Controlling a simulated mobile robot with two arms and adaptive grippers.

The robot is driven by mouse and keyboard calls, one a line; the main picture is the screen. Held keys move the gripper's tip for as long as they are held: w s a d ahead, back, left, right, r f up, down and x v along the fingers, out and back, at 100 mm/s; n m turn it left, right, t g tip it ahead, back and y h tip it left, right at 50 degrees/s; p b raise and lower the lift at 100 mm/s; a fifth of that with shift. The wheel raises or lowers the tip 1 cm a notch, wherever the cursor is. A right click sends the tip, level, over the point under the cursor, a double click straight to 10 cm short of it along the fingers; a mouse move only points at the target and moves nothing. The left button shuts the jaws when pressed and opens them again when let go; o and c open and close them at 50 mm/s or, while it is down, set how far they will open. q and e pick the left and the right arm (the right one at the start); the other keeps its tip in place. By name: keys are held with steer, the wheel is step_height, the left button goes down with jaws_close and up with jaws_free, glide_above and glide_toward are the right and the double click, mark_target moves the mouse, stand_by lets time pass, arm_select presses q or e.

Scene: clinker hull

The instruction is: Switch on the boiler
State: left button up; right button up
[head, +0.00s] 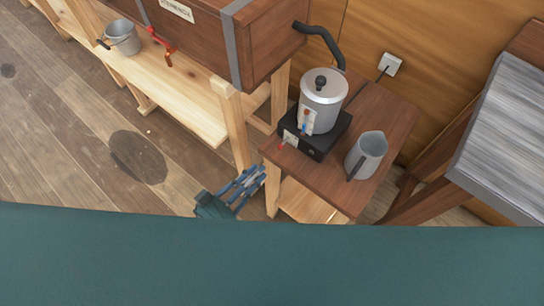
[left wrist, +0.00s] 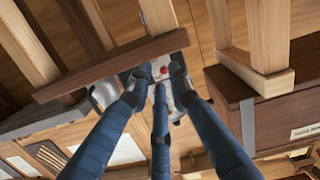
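The boiler is a silver lidded pot (head: 322,98) on a black base (head: 318,142), standing on a small brown wooden table (head: 388,120). A pale panel (head: 290,139) with a small red part is on the base's front left. The pot's front has a light strip with blue and red marks. My left gripper (head: 258,174) has blue fingers, spread open and empty, left of the table's near corner and apart from the base. In the left wrist view a red knob (left wrist: 164,70) on a pale panel shows between the fingertips. My right gripper is not in view.
A grey jug (head: 368,155) stands on the table right of the boiler. A large wooden box (head: 205,35) on a pale frame is to the left, with a black hose. A grey-topped bench (head: 510,135) is at right. A wall socket (head: 390,64) is behind.

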mark_target(278, 154)
arm_select(q)
steer(key=shift+t+h, duration=0.3)
steer(key=shift+t, duration=0.2)
steer(key=x, duration=0.3)
steer(key=r+x, duration=0.1)
steer(key=x, duration=0.2)
steer(key=r+p+x, duration=0.1)
steer(key=x, duration=0.2)
steer(key=shift+w+d, duration=0.25)
steer(key=shift+d, duration=0.1)
steer(key=shift+c, duration=0.6)
